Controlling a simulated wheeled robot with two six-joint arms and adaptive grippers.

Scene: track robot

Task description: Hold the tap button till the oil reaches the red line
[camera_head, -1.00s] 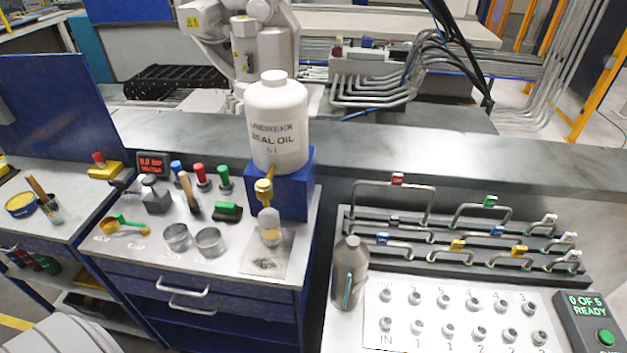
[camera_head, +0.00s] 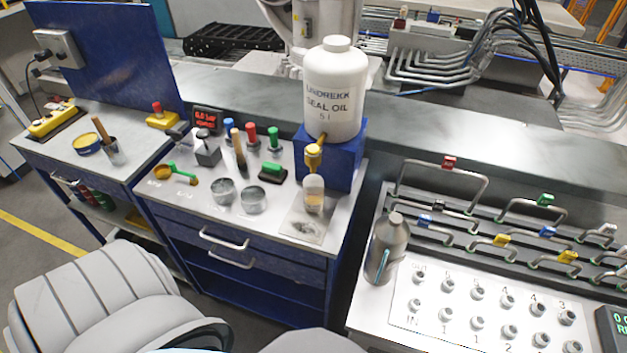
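A white seal oil bottle (camera_head: 333,95) stands on a blue block (camera_head: 347,155) on the workbench. A brass-yellow tap (camera_head: 313,155) sticks out at its front. A small clear cup (camera_head: 313,196) with a whitish upper part stands below the tap on a pale plate (camera_head: 299,227). Some amber tint shows low in the cup; the oil level and a red line are too small to tell. The tap button cannot be made out clearly. Neither gripper shows in the head view.
Two metal cups (camera_head: 253,199), a green-handled scoop (camera_head: 180,172) and several coloured-top tools stand left of the cup. A grey metal bottle (camera_head: 384,248) and a pipe rack (camera_head: 480,215) are on the right. My pale grey body parts fill the lower left.

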